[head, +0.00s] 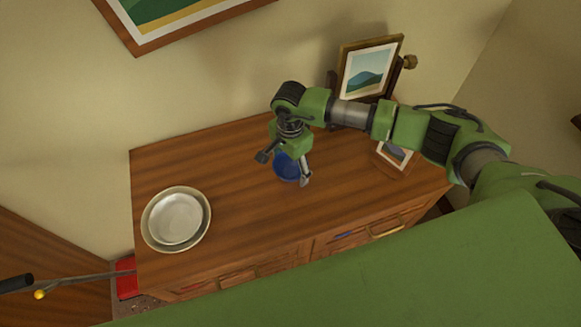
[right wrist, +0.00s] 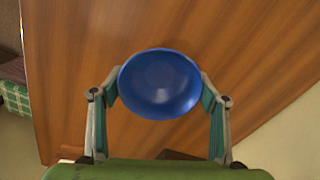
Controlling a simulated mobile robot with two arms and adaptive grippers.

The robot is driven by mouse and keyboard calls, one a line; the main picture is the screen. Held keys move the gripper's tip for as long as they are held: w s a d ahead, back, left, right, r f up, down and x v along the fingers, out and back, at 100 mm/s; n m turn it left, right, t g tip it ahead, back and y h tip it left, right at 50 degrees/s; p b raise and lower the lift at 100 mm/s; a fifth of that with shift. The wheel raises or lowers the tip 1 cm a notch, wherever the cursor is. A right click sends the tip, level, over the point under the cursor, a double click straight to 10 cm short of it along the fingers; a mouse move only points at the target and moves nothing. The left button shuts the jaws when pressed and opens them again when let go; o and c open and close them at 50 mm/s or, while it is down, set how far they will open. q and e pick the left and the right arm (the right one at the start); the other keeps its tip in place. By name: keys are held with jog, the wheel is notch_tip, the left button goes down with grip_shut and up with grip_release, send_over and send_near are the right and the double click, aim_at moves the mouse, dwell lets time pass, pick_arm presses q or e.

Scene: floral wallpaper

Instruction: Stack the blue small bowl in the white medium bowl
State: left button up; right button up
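The blue small bowl (head: 289,170) stands on the wooden dresser top, right of its middle. My right gripper (head: 284,169) is above it with its fingers spread on either side. In the right wrist view the blue bowl (right wrist: 160,84) lies between the two fingertips (right wrist: 162,88), which are close to its rim. I cannot tell whether they touch it. A white bowl (head: 175,218) sits inside a larger cream dish (head: 205,213) at the dresser's left end, and looks empty. My left gripper is not in view.
The dresser (head: 235,190) is clear between the white bowl and the blue bowl. Picture frames (head: 370,70) stand at the back right, behind my right arm, with a smaller one (head: 394,153) nearer. A red object (head: 127,278) is beside the dresser's left side.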

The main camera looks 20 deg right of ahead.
aim_at(290, 173)
jog(key=c, duration=0.3)
jog(key=shift+c, duration=0.2)
jog(key=shift+r+b, duration=0.4)
notch_tip(290, 173, up, 3)
jog(key=shift+s+a+f+b, duration=0.1)
jog(key=shift+s+b, duration=0.05)
jog(key=shift+b, duration=0.6)
jog(key=s+a+r+b, duration=0.45)
jog(key=s+r, duration=0.55)
jog(key=s, duration=0.3)
jog(key=d+r+n, duration=0.2)
jog(key=d+n, duration=0.7)
jog(key=n, duration=0.4)
jog(key=shift+s+r, duration=0.25)
jog(key=shift+s, duration=0.05)
jog(key=shift+a, duration=0.15)
